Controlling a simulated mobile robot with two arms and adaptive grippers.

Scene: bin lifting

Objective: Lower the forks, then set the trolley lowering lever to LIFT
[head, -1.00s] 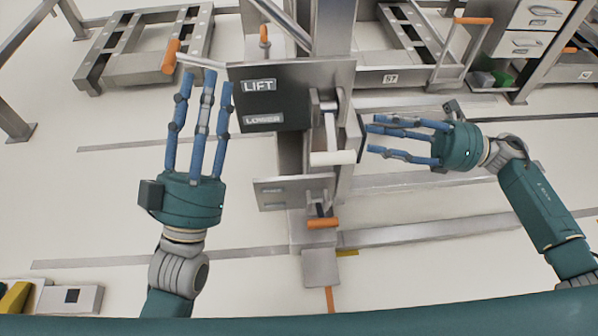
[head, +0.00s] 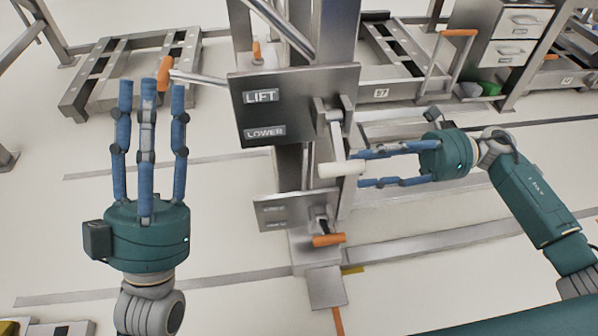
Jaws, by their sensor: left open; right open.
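The trolley's dark panel (head: 300,95) carries a LIFT label (head: 261,97) above a LOWER label (head: 264,132). A lever with a white handle (head: 340,169) sits at the panel's right side, its handle a little below LOWER. My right gripper (head: 360,168) is open, its fingers pointing left at the handle's right end; contact is unclear. A smaller plate (head: 285,211) below has unreadable labels and a lever with an orange handle (head: 328,240). My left gripper (head: 150,88) is open and empty, fingers pointing up, left of the panel and apart from it.
A metal rod with an orange grip (head: 165,73) sticks out left of the panel, near my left fingertips. Metal racks (head: 120,75) stand behind at the left, and a drawer cabinet (head: 520,40) at the back right. The floor at lower left is mostly clear.

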